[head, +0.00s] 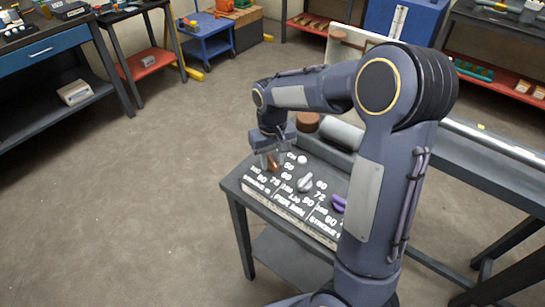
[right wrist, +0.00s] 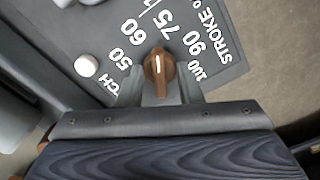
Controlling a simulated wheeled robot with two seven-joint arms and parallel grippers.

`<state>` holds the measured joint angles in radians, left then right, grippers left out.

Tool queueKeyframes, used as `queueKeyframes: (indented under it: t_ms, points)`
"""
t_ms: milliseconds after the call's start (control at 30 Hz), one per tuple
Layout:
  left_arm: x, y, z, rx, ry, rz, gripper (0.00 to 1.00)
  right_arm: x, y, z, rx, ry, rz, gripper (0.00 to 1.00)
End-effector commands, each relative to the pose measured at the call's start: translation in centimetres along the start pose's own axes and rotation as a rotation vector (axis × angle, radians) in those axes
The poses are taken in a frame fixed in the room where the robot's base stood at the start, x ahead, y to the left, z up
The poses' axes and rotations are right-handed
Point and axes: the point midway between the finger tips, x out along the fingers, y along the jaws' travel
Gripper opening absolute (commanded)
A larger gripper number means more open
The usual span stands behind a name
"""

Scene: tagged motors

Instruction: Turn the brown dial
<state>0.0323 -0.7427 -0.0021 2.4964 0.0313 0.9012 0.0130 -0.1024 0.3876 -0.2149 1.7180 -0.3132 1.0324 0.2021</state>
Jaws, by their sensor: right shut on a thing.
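The brown dial (head: 272,162) is at the left end of a dark panel (head: 243,177) with white lettering. In the right wrist view the brown dial (right wrist: 159,70) has a white line on top, pointing up the picture, roughly towards the 75. Numbers 50, 60, 75, 90 and 100 curve around it. My right gripper (head: 273,154) reaches down over the dial. In the right wrist view my right gripper (right wrist: 159,88) has its pale fingers on either side of the dial, shut on it. My left gripper is not in view.
A white dial (head: 305,183) and a purple dial (head: 339,204) sit farther right on the panel. A white round knob (right wrist: 86,65) is near the brown dial. A brown cylinder (head: 307,122) and a grey cylinder (head: 341,132) lie behind. Open floor is left of the table.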

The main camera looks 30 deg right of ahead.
Motion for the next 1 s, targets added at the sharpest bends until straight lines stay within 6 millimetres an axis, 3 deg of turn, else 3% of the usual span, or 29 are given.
queueKeyframes:
  t_ms: [400,1000]
  points:
    - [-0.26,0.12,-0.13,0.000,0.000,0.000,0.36,-0.13,-0.01,-0.08,0.217,0.003,-0.001,0.10]
    - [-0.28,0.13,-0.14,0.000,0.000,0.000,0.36,-0.12,0.00,-0.11,0.256,0.004,-0.001,0.10]
